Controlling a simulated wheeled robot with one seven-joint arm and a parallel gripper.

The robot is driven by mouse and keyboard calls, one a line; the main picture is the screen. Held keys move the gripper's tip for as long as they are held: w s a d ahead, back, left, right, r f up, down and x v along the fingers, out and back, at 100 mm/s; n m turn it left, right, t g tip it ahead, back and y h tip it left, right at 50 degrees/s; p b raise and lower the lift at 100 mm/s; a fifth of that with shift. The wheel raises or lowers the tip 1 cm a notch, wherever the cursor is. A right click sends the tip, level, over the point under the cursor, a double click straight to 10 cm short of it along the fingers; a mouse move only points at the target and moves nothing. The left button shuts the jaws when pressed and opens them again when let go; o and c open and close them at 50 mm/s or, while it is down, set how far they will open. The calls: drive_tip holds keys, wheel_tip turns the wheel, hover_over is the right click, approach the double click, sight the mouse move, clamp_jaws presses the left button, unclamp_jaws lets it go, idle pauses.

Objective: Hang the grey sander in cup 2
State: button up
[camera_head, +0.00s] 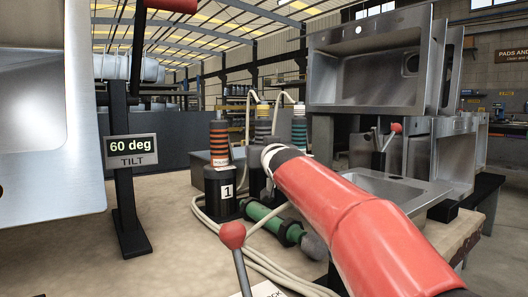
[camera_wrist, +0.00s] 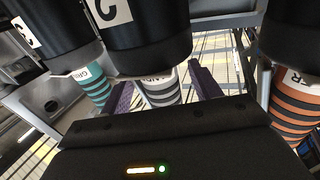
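The grey sander (camera_wrist: 160,90), pale with dark bands, stands in cup 2 (camera_wrist: 145,40) in the wrist view, its lower end hidden inside the black cup. That view appears upside down. The two purple fingers of my gripper (camera_wrist: 164,92) lie on either side of the sander with visible gaps; it looks open and not clamped on it. In the head view my red arm reaches toward the cup row and hides much of cup 2 and the gripper; the middle sander (camera_head: 263,120) shows behind cup 1 (camera_head: 222,190).
An orange-banded sander (camera_head: 219,140) stands in cup 1, and a teal-banded one (camera_head: 299,132) stands to the right. A green tool (camera_head: 270,222) and pale hoses lie on the bench. A red-knobbed lever (camera_head: 232,236) rises in front. Steel sinks (camera_head: 365,75) stand at right.

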drive_tip(key=shift+f, duration=0.2)
wheel_tip(320, 180, up, 20)
drive_tip(key=p, duration=0.9)
drive_tip(key=shift+r, duration=0.15)
